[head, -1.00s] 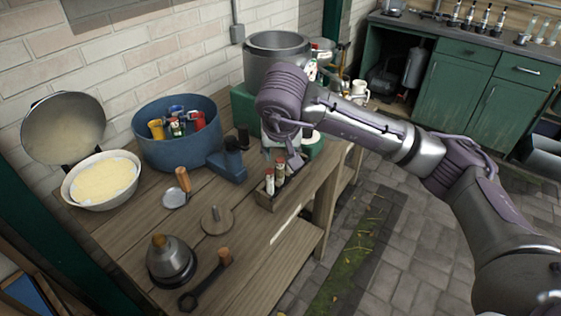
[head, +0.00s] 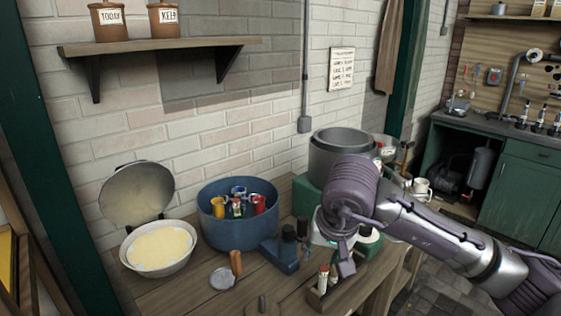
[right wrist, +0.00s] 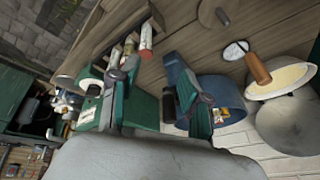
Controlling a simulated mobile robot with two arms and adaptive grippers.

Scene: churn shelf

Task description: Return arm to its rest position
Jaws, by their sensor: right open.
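My right arm comes in from the right in the head view. Its gripper (head: 345,262) hangs above the bench, beside the small wooden box of bottles (head: 312,298), and appears empty. In the right wrist view the two fingers of the right gripper (right wrist: 157,105) stand wide apart with nothing held between them. Part of the bench behind the wrist is hidden in the head view. My left gripper is in neither view.
On the bench (head: 180,293) stand a blue tub (head: 228,232) of coloured items, a bowl of yellow contents (head: 160,268), a blue block-like tool (head: 283,257) and a large grey pot (head: 322,160). A wall shelf (head: 165,45) bears two jars. Floor shows at lower right.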

